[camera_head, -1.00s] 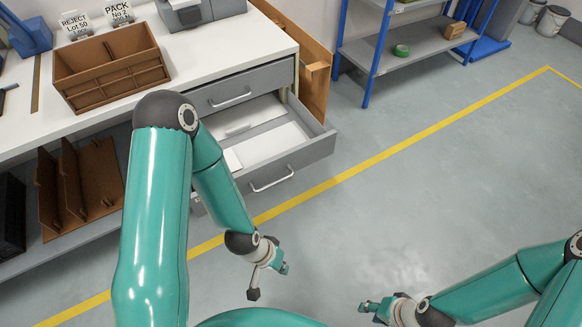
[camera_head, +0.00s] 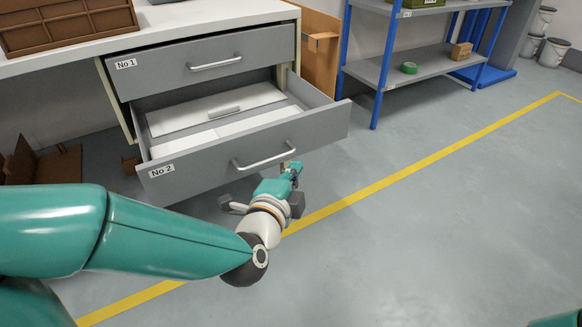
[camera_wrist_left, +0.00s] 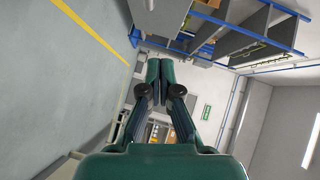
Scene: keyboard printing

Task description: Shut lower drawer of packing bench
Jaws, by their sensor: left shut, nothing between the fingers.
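The lower drawer, marked No 2 (camera_head: 205,172), stands pulled out of the packing bench, with its grey front and bar handle (camera_head: 264,160) facing me. A white divider piece and flat white sheets show inside it. The upper drawer, marked No 1 (camera_head: 160,82), is shut above it. My left gripper (camera_head: 293,168) is just in front of the lower drawer's front, by the right end of the handle; I cannot tell whether it touches. Its fingers (camera_wrist_left: 160,72) are together and empty in the left wrist view. My right gripper is out of view.
A brown compartment tray (camera_head: 70,28) sits on the white bench top. A brown panel (camera_head: 320,55) stands at the bench's right end. A blue-post shelf (camera_head: 425,62) holding a green roll (camera_head: 409,68) stands beyond. The floor right of the drawer is clear.

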